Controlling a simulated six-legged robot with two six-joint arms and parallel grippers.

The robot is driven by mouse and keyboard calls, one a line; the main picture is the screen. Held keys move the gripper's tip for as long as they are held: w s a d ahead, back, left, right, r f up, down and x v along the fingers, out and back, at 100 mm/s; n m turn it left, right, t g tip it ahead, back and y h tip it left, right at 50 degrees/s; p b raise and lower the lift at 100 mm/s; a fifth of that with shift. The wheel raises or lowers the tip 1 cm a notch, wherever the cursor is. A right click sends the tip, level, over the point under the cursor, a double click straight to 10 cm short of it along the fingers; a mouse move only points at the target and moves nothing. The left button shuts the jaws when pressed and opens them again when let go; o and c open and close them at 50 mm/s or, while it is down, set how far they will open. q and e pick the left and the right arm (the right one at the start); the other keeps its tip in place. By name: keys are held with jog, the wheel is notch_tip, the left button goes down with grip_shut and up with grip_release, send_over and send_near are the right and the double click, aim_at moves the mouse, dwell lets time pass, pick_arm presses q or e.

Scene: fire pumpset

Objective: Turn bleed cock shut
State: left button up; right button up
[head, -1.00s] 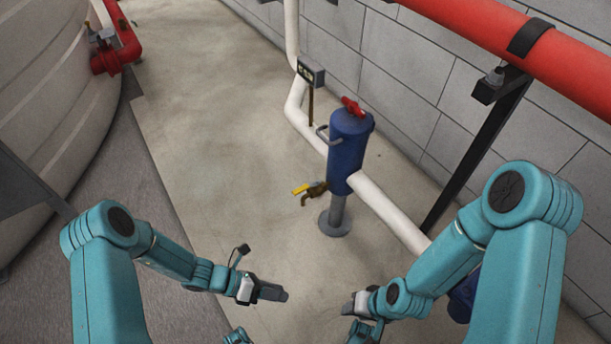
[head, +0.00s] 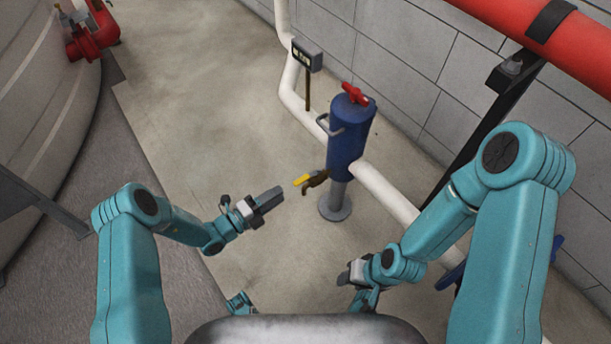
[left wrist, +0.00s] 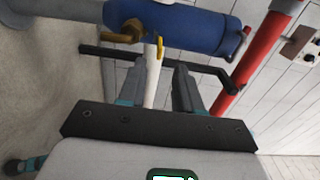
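The bleed cock is a small brass tap (head: 316,180) with a yellow lever (head: 301,180), on the side of the blue upright cylinder (head: 347,140). My left gripper (head: 277,194) is just left of the lever and appears apart from it. In the left wrist view its two fingers (left wrist: 167,70) stand apart with nothing held between them.
A white pipe (head: 386,195) runs from the cylinder, which stands on a round foot (head: 335,208). A red handle (head: 355,93) tops the cylinder. A small sign box (head: 307,55) stands behind. A red pipe (head: 480,18) runs along the block wall.

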aim_at(310, 175)
pick_arm(q)
jog(key=b+x, duration=0.2)
jog(key=x, duration=0.8)
jog(key=shift+d+f+b, duration=0.1)
jog(key=shift+d+b, duration=0.1)
jog(key=shift+b, duration=0.1)
jog(key=shift+w+d, duration=0.3)
jog(key=shift+d, duration=0.05)
jog(key=shift+c, duration=0.3)
grip_shut()
